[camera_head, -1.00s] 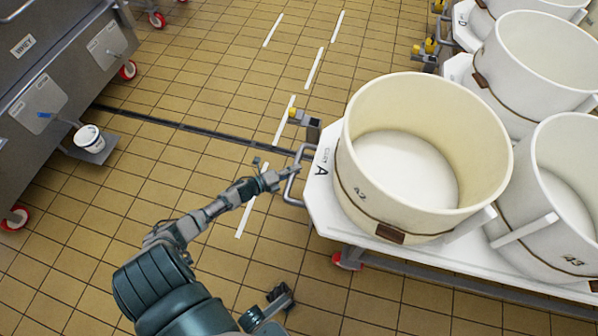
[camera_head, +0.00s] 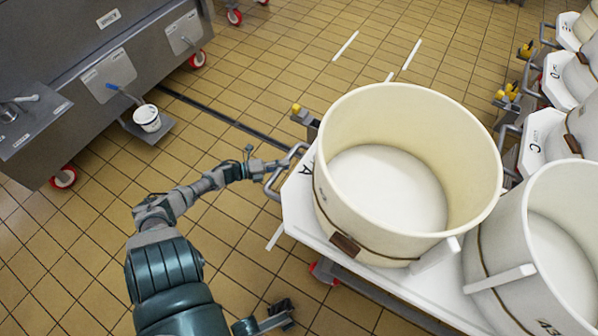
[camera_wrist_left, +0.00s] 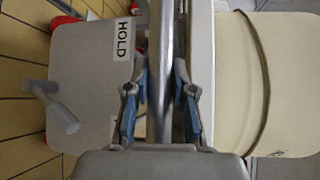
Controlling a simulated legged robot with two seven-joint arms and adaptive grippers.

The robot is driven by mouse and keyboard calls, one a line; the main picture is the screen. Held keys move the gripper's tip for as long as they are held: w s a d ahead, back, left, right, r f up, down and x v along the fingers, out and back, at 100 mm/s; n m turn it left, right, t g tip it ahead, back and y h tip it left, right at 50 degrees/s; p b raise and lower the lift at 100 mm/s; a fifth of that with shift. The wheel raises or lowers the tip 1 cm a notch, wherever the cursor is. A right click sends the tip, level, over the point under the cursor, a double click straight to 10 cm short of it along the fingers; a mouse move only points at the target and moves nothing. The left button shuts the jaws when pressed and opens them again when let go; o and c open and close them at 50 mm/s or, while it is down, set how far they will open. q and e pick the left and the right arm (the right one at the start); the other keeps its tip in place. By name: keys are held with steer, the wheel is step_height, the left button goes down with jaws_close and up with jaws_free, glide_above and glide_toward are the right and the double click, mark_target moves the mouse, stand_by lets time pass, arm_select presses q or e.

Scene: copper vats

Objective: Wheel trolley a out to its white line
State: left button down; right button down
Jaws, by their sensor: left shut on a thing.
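Trolley A (camera_head: 292,205) is a white-topped trolley marked A, carrying a large cream vat (camera_head: 335,215) and a second vat (camera_head: 490,235) behind it. My left gripper (camera_head: 272,168) is shut on the trolley's grey end handle (camera_head: 272,187). The left wrist view shows the handle bar (camera_wrist_left: 160,70) between its blue-padded fingers (camera_wrist_left: 160,95). A white floor line (camera_head: 275,237) shows beside the trolley's near end corner; the trolley hides part of the line row. What seems to be my right gripper (camera_head: 278,314) is low in view, away from the trolley; its jaws are unclear.
Trolley C (camera_head: 532,140) and other trolleys with vats stand in a row at right. A steel WHEY tank (camera_head: 100,60) on red castors stands at left, with a white bucket (camera_head: 147,118) on a low shelf. Tiled floor between is open, crossed by a dark drain (camera_head: 225,120).

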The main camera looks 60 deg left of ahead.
arm_select(q)
steer(key=s+a, duration=0.2)
steer(key=a, duration=0.1)
steer(key=shift+s+a+f+b, duration=0.15)
steer(key=shift+s+f+b, duration=0.2)
steer(key=shift+b, duration=0.05)
steer(key=c, duration=1)
jaws_free()
steer(key=shift+w, duration=0.1)
steer(key=shift+o, duration=0.2)
steer(key=shift+r, duration=0.15)
steer(key=shift+a, duration=0.15)
steer(key=v, duration=1.2)
